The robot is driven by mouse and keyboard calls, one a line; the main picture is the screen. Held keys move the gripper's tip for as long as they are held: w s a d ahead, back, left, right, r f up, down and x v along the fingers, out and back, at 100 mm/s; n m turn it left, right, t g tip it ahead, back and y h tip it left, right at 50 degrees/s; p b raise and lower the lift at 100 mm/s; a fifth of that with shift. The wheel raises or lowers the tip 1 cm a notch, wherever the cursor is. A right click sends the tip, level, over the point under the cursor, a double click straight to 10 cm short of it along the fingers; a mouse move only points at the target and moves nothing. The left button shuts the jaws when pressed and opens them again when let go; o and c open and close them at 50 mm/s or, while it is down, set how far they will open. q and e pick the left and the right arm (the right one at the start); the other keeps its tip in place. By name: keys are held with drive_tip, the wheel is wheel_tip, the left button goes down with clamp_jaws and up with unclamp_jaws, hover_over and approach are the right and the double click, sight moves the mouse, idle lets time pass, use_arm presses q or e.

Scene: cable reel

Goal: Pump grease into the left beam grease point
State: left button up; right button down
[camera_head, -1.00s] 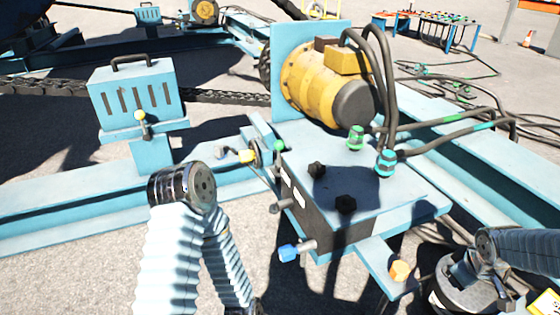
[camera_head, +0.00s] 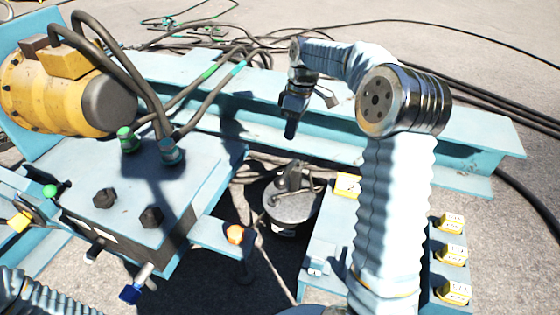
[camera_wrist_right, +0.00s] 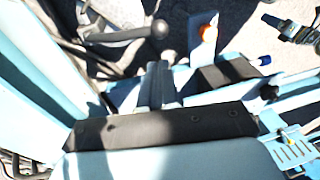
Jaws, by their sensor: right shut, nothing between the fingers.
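A grey round grease pump (camera_head: 292,210) with a dark top sits on the ground beside the blue power unit. In the right wrist view its dark lever (camera_wrist_right: 125,34) ends in a ball, ahead of the fingertips. My right gripper (camera_head: 290,128) is shut and empty, pointing down above the far blue beam, beyond the pump and apart from it. Its fingers also show in the right wrist view (camera_wrist_right: 156,85). My left arm enters at the lower left of the head view, its gripper out of frame. A dark jaw-like part at the wrist view's upper right may be it. I cannot make out the left beam grease point for sure.
The power unit (camera_head: 150,185) carries a yellow motor (camera_head: 50,90), hoses and black knobs. An orange knob (camera_head: 235,234) sits on its bracket and a blue-handled valve (camera_head: 131,292) on its front. A blue stand with yellow labelled blocks (camera_head: 452,254) is at right. Cables lie behind the beam (camera_head: 450,128).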

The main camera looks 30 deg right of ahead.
sight(281, 177)
use_arm(q)
drive_tip(key=shift+f, duration=0.1)
use_arm(e)
drive_tip(key=shift+f, duration=0.1)
use_arm(q)
wheel_tip(281, 177, down, 2)
drive_tip(key=shift+f+b, duration=0.1)
drive_tip(key=shift+b, duration=1)
use_arm(e)
drive_tip(key=x, duration=1.4)
drive_tip(key=shift+s, duration=0.1)
